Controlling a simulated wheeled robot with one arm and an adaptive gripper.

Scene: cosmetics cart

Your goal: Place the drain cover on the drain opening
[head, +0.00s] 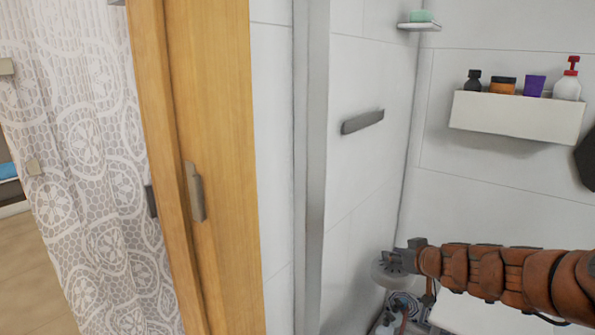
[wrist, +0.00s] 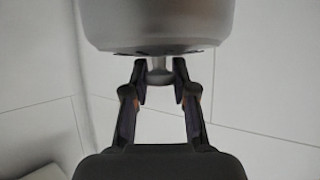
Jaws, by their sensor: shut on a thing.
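My gripper (head: 403,258) is at the lower right of the head view, at the end of my orange arm. In the wrist view its two fingers (wrist: 159,78) are closed on the short knob of a wide, round grey piece, which looks like the drain cover (wrist: 158,25). The drain cover also shows in the head view as a grey disc (head: 384,275) beside the fingers, held up near the shower corner. I cannot make out the drain opening for certain in either view.
Below my gripper are a partly hidden patterned object (head: 404,301) and bottles (head: 385,327). A white wall shelf (head: 515,116) holds several toiletries. A grey bar handle (head: 363,122) is on the tiled wall. A wooden door edge (head: 215,160) and lace curtain (head: 85,160) stand at left.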

